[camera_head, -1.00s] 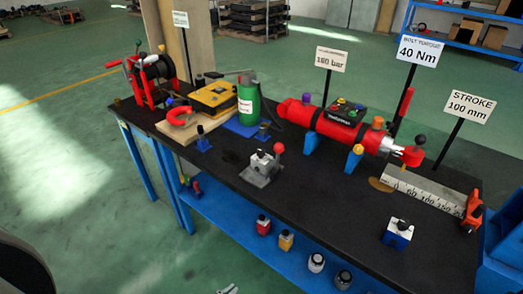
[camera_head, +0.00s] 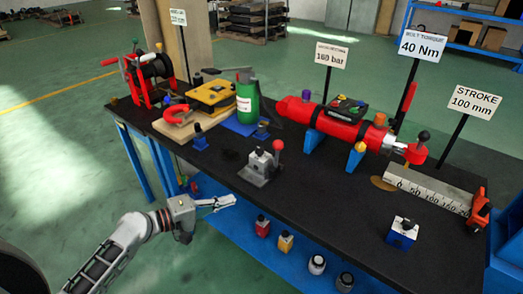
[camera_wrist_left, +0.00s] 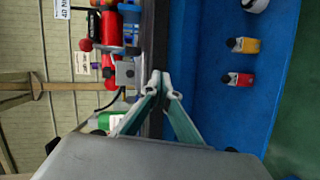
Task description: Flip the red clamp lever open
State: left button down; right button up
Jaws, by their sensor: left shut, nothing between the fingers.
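The clamp (camera_head: 260,165) is a grey metal block on the front middle of the black table. Its lever carries a red ball knob (camera_head: 278,146) and stands up at the block's right side. My left gripper (camera_head: 228,203) is in front of the table's front edge, left of and nearer than the clamp, apart from it. It is shut and empty. In the left wrist view the fingertips (camera_wrist_left: 161,87) point toward the table edge, and the grey clamp block (camera_wrist_left: 125,73) shows just beyond them. My right gripper is not in view.
A green bottle (camera_head: 248,98) and a yellow case (camera_head: 212,95) stand behind the clamp. A long red cylinder (camera_head: 335,123) lies on blue supports to the right. A blue lower shelf (camera_head: 215,232) holds several small bottles. The table around the clamp's front is clear.

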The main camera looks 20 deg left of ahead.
pick_arm(q)
jog(key=w+a+r+n+t+h, duration=0.1)
jog(key=r, duration=0.5)
jog(key=w+a+r+n+h, duration=0.1)
jog(key=w+a+r+h, duration=0.1)
jog(key=r, duration=0.4)
jog(key=shift+w+a+n+t, duration=0.15)
jog(key=shift+w+n+t, duration=0.15)
jog(key=shift+t, duration=0.1)
jog(key=s+d+p+x, duration=0.2)
jog(key=p+x, duration=0.1)
jog(key=x, duration=0.9)
jog(key=shift+w+d+r, duration=0.2)
jog(key=shift+d+r, duration=0.1)
jog(key=shift+d, duration=0.05)
